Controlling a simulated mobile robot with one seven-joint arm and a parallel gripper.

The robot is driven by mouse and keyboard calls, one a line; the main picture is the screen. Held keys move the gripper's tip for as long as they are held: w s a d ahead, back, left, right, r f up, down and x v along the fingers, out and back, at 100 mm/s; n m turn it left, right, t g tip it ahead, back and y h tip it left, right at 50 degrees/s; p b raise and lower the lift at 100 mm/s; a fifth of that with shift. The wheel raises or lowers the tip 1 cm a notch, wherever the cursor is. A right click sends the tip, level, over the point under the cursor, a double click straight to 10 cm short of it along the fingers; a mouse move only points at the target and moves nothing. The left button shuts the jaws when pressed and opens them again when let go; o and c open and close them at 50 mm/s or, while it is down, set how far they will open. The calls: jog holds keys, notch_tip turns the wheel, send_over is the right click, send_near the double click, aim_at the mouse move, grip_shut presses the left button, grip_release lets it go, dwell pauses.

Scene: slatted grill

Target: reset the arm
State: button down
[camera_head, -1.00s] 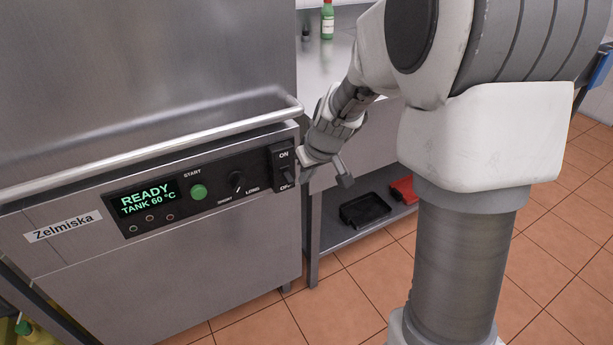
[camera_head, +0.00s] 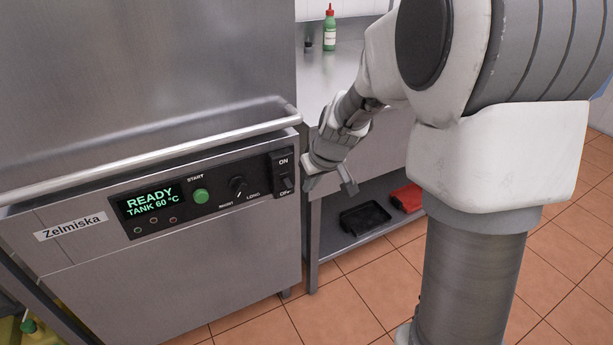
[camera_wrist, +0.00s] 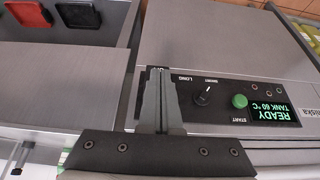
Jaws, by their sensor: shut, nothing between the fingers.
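My gripper (camera_head: 309,184) is in front of the right end of the dishwasher's control panel (camera_head: 150,215), just right of the ON/OFF switch (camera_head: 283,171). In the wrist view its two fingers (camera_wrist: 160,74) lie together, shut, with nothing held. The fingers show over the panel's end there and hide the switch. My arm (camera_head: 385,70) reaches down from the upper right, bent at the wrist.
The dishwasher's display (camera_head: 150,201) reads READY, TANK 60 °C, beside a green start button (camera_head: 201,196) and a knob (camera_head: 237,187). A handle bar (camera_head: 150,156) runs above. A steel table (camera_head: 335,75) holds a green bottle (camera_head: 330,35); black (camera_head: 365,218) and red (camera_head: 407,197) trays sit below.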

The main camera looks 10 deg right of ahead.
jog(key=s+a+r+m, duration=0.1)
jog(key=s+a+r, duration=0.1)
jog(key=s+r, duration=0.9)
jog(key=s+d+r+m+h, duration=0.1)
jog(key=s+d+m, duration=0.1)
jog(key=s, duration=1.4)
notch_tip(320, 180, up, 18)
jog(key=p, duration=1.8)
jog(key=shift+w+a+r, duration=0.2)
jog(key=shift+w+a, duration=0.1)
